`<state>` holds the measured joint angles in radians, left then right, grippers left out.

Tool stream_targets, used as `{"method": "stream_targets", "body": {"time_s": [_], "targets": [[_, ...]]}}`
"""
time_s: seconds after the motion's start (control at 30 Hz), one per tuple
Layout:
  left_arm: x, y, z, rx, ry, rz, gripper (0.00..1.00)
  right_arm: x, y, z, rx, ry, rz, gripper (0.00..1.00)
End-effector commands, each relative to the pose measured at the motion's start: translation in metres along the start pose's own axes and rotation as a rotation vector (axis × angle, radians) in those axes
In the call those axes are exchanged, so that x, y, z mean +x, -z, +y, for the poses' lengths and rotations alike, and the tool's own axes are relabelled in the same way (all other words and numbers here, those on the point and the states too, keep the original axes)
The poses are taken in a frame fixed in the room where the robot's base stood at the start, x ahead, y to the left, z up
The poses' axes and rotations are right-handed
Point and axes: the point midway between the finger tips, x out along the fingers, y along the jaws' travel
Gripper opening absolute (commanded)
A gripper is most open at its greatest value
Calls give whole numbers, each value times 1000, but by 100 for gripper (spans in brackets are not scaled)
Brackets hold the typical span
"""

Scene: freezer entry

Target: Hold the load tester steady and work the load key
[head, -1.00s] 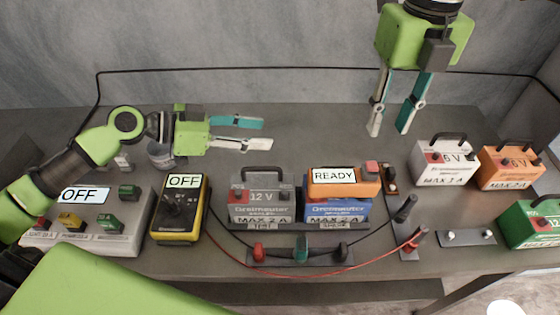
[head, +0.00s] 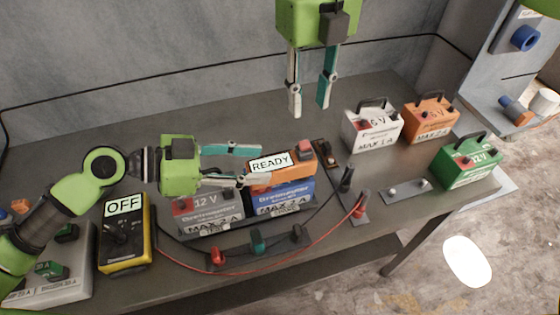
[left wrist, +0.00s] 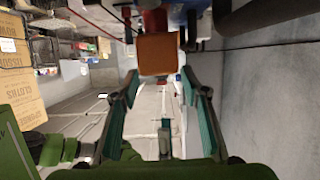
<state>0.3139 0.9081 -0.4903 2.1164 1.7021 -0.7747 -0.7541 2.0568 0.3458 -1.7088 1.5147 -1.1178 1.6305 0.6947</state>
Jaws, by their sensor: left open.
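The load tester (head: 292,173) is an orange box with a READY display, resting on a blue battery (head: 282,198). A red key (head: 304,147) is at its right end. My left gripper (head: 256,165) is open at the tester's left end, its fingers pointing at it; the lower finger overlaps the tester's edge, and I cannot tell whether it touches. In the left wrist view an orange block face (left wrist: 158,54), apparently the tester's end, shows just beyond and between the open fingers. My right gripper (head: 309,108) hangs open and empty, pointing down, above and behind the tester.
A grey 12 V battery (head: 205,208) stands left of the blue one. A yellow meter (head: 125,240) reads OFF. Red and black leads run along the front past a terminal strip (head: 275,247). White (head: 372,130), orange (head: 430,117) and green (head: 468,162) batteries stand right. The table's back is clear.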

Motion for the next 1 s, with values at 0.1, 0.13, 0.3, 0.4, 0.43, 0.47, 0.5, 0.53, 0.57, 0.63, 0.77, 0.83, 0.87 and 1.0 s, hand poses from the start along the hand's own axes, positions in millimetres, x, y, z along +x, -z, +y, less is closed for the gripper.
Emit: {"method": "stream_targets", "body": {"time_s": [0.1, 0.13, 0.3, 0.4, 0.43, 0.47, 0.5, 0.53, 0.57, 0.63, 0.77, 0.83, 0.87, 1.0], "targets": [[24, 2, 0, 1, -2, 4, 42, 0, 0, 0, 0, 0, 0, 28], [30, 2, 0, 0, -2, 4, 42, 0, 0, 0, 0, 0, 0, 28], [54, 1, 0, -1, -2, 2, 42, 0, 0, 0, 0, 0, 0, 28], [62, 0, 0, -1, 0, 1, 42, 0, 0, 0, 0, 0, 0, 28], [63, 1, 0, -1, -1, 1, 42, 0, 0, 0, 0, 0, 0, 28], [65, 0, 0, -1, -1, 0, 42, 0, 0, 0, 0, 0, 0, 28], [66, 0, 0, 0, -1, 0, 42, 0, 0, 0, 0, 0, 0, 28], [67, 0, 0, 0, 0, -1, 42, 0, 0, 0, 0, 0, 0, 28], [67, 0, 0, 0, 0, -1, 42, 0, 0, 0, 0, 0, 0, 28], [67, 0, 0, 0, 0, -1, 42, 0, 0, 0, 0, 0, 0, 28], [67, 0, 0, 0, 0, -1, 42, 0, 0, 0, 0, 0, 0, 28], [67, 0, 0, 0, 0, -1, 31, 0, 0, 0, 0, 0, 0, 28], [67, 0, 0, 0, 0, -1, 24, 0, 0, 0, 0, 0, 0, 28], [67, 0, 0, 0, 0, -1, 0, 0, 0, 0, 0, 0, 0, 28]]}}
